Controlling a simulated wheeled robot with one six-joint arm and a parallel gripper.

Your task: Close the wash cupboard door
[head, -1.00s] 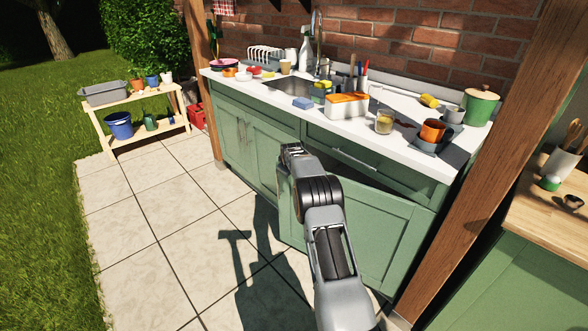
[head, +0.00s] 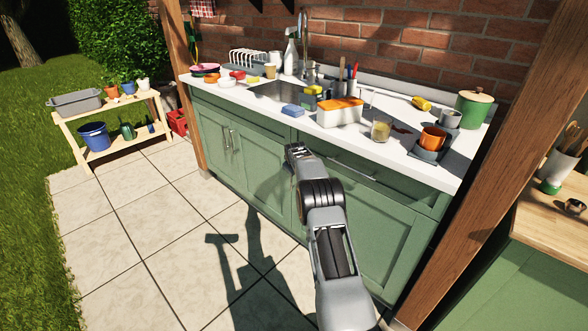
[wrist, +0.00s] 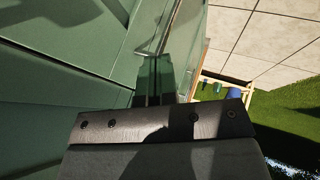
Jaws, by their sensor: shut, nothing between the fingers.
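The wash cupboard door (head: 385,235) is the green panelled door at the right of the cupboard under the white counter. It looks flush or nearly flush with the cupboard front, with no dark opening visible above it. My arm hides part of its left side, so I cannot tell whether a thin gap is left. My gripper (head: 295,149) is shut and empty, at the cupboard front by the door's upper left corner. In the wrist view its fingers (wrist: 153,78) are close to green cupboard panels; contact is unclear.
The white counter (head: 235,92) above carries a sink, a sponge, an orange-topped tub, a glass and an orange mug. A wooden post (head: 475,175) stands right of the cupboard. Paving (head: 150,220) to the left is clear, up to a low wooden shelf (head: 110,145).

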